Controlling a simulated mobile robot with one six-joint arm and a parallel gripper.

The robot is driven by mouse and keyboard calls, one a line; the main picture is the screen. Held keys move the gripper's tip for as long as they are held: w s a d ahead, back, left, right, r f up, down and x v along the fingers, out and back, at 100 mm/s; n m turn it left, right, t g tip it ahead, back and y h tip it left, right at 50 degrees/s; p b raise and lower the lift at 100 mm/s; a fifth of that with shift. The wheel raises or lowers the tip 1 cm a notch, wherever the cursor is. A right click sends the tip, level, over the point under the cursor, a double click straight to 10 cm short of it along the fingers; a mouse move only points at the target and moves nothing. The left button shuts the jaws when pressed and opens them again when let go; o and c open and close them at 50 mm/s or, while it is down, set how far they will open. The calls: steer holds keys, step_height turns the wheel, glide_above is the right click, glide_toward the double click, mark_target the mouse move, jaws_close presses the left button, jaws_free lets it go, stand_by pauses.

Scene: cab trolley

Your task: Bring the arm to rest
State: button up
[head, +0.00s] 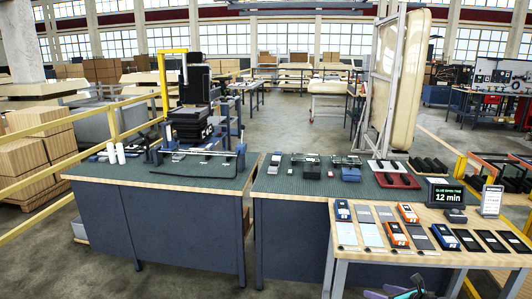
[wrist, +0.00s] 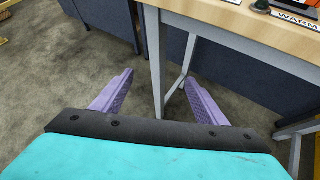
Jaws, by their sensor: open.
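My gripper (wrist: 156,88) shows in the wrist view with its two purple fingers spread wide apart and nothing between them. Its teal body fills the bottom of that view. The fingers point toward a grey leg of the wooden-topped table (wrist: 215,32), below the level of its top. I cannot tell the exact gap to the leg. In the head view, my gripper (head: 399,289) shows only partly at the bottom edge, in front of the near table (head: 388,258). The rest of my arm is out of view there.
The near table carries orange and blue devices and several flat panels, plus a display (head: 446,193) reading 12 min. Two green-topped benches (head: 150,172) and (head: 268,184) stand behind it. A yellow railing (head: 40,205) runs at left. Open floor (head: 60,270) lies at lower left.

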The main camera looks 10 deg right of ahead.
steer(key=s+a+f+n+g+y, duration=0.1)
steer(key=a+f+n+g, duration=0.15)
steer(key=a+f, duration=0.55)
steer(key=s+a+f+n+g+y, duration=0.1)
steer(key=a+f+n+g, duration=0.15)
steer(key=a, duration=0.95)
steer(key=s+a+f+n+g+y, duration=0.2)
steer(key=a+f+n, duration=0.1)
steer(key=a+f, duration=0.55)
steer(key=s+a+f+n+g+h, duration=0.1)
steer(key=s+a+f+n+g, duration=0.25)
steer(key=s+a, duration=0.3)
steer(key=s+a+f+n+g, duration=0.2)
steer(key=s+a+f+n, duration=0.1)
steer(key=s+a+n, duration=0.3)
steer(key=s+a+f+n+g+h, duration=0.1)
steer(key=s+f+n+g+h, duration=0.1)
steer(key=s+n, duration=0.3)
steer(key=s+a+f+n+g+h, duration=0.1)
steer(key=s+f+n, duration=0.2)
steer(key=s, duration=0.5)
steer(key=s+d+n+g+h, duration=0.1)
steer(key=s+d+n+h, duration=0.2)
steer(key=d+n, duration=0.3)
steer(key=n, duration=0.3)
steer(key=shift+r, duration=0.35)
